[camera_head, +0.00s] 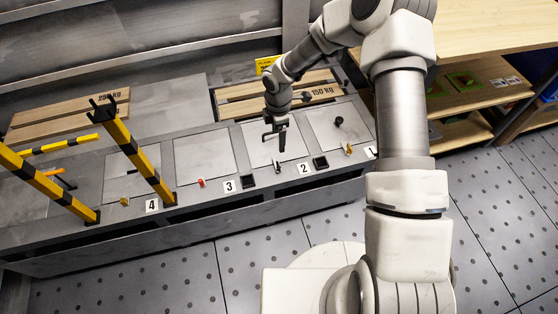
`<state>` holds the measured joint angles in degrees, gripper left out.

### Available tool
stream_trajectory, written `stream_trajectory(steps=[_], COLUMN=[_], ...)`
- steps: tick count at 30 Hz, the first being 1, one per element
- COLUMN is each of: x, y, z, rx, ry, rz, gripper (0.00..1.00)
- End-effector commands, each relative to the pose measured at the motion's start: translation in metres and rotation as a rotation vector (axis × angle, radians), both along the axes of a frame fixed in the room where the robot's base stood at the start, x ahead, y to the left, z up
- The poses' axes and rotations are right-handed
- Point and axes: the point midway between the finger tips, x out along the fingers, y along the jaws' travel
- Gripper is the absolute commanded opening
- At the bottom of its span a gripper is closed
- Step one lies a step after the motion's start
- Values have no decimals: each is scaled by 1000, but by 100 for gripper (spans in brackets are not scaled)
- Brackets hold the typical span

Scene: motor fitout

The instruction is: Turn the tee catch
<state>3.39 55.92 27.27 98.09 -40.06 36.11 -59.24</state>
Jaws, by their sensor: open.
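My gripper (280,143) points down over the panel behind the number 2 label, near the middle of the grey bench. It is open, but its fingers look small and dark and the gap between them is hard to make out. A small dark catch (278,166) stands at the front of that panel, just below the fingertips. It looks like the tee catch, though its shape is too small to be sure. I cannot tell whether the fingers touch it or are around it.
The bench has several panels (205,158). A red catch (201,183), a brass catch (349,149) and a round black knob (338,121) sit on it. Yellow-black posts (140,158) rise at left. Wooden shelves (470,105) stand at right. The tiled floor (180,280) in front is clear.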

Motion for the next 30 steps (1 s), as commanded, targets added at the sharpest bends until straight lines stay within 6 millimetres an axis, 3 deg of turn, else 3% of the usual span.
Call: stream_trajectory(steps=[6, 18, 24, 30], x=[-1, -1, 0, 0], y=[0, 0, 0, 0], z=[-53, -132, -148, -151], rx=[0, 1, -1, -1], ry=[3, 1, 0, 0], rz=[-1, -1, -1, -2], gripper=[80, 80, 80, 80])
